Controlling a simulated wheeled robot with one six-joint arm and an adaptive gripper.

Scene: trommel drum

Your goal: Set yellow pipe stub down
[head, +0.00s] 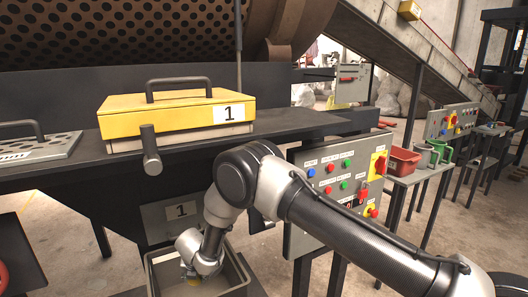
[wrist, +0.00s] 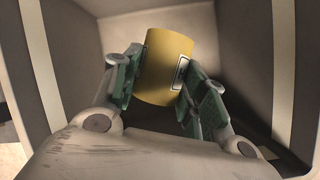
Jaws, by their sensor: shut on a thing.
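The yellow pipe stub (wrist: 163,66) is between the two fingers of my gripper (wrist: 160,85) in the wrist view. My gripper is shut on it, with the green pads against its left and right sides. Around it are the inner walls of a grey bin (wrist: 283,60). In the head view my arm reaches down into the bin (head: 153,274), below the panel marked 1. There only a small bit of yellow shows at the gripper, and the fingertips are mostly hidden by the wrist. I cannot tell whether the stub touches the bin floor.
A yellow lid marked 1 (head: 180,108) with a handle lies on the dark ledge above the bin. A control panel (head: 335,178) with buttons stands right of the bin, behind my arm. A red bin (head: 403,162) and green mug (head: 440,152) sit on a side table.

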